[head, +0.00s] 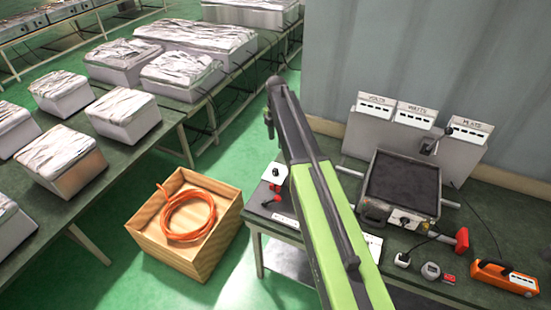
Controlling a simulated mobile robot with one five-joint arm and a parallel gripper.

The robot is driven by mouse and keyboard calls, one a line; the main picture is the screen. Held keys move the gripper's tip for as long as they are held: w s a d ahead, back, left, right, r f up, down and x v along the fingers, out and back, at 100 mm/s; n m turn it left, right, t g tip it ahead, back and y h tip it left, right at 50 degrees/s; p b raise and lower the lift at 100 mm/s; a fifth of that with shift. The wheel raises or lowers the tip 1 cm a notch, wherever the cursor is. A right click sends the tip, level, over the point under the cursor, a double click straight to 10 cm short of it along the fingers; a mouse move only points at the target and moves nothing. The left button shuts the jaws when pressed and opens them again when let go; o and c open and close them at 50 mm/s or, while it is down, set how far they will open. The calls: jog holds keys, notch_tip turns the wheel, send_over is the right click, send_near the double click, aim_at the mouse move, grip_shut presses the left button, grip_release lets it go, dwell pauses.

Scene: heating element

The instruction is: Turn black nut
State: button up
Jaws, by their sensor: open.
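No part that I can tell for certain as the black nut shows in the head view. A dark case (402,184) with a black flat inset stands on the right-hand workbench (455,218). On its front edge is a small panel with a black knob (404,222). My green and dark arm reaches up across the middle of the view, left of the case, and covers part of the bench. I cannot make out the fingers of my gripper.
White meter boxes (415,117) stand behind the case. A wooden crate (177,250) with an orange cable (186,215) stands on the green floor.

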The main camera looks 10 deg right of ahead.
aim_at(276, 170)
notch_tip(276, 170, down, 18)
jog(key=b, duration=1.8)
jog(key=shift+r, duration=0.3)
